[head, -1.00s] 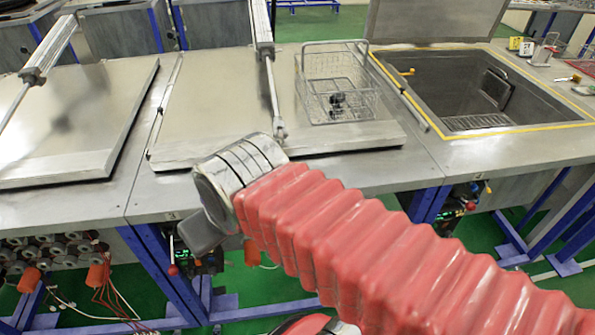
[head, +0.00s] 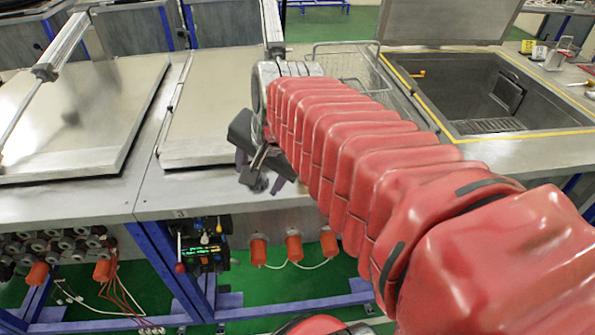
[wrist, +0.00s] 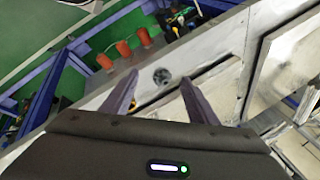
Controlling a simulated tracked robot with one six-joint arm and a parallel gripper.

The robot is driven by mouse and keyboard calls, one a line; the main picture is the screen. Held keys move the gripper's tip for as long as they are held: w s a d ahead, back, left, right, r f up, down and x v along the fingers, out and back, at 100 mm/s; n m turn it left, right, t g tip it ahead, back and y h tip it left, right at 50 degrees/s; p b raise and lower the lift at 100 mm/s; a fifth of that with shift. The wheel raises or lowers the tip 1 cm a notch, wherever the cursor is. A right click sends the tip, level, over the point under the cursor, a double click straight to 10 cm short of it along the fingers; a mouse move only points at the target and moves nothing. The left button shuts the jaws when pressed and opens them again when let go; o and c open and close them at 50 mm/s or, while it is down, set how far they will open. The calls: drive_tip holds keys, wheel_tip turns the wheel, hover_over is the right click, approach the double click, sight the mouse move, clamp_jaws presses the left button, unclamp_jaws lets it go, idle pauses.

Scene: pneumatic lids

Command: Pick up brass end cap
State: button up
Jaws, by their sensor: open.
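My gripper (wrist: 159,78) is open, its two dark fingers apart and pointing at the bench's front strip. I cannot tell how high the fingers are above the steel.
A flat steel lid (head: 205,125) lies behind the gripper. A wire basket (head: 340,62) is partly hidden by my arm. An open tank (head: 470,90) is at the right. Orange connectors (head: 293,248) and a lever panel (head: 205,245) are below the bench edge.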

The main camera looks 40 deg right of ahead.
drive_tip(key=d+m, duration=1.6)
drive_tip(key=m, duration=0.7)
drive_tip(key=shift+s+g, duration=0.2)
drive_tip(key=shift+g, duration=0.2)
drive_tip(key=shift+x, duration=4.3)
drive_tip(key=shift+a, duration=0.15)
drive_tip(key=shift+x, duration=2.6)
drive_tip(key=shift+w, duration=0.1)
drive_tip(key=shift+r, duration=0.1)
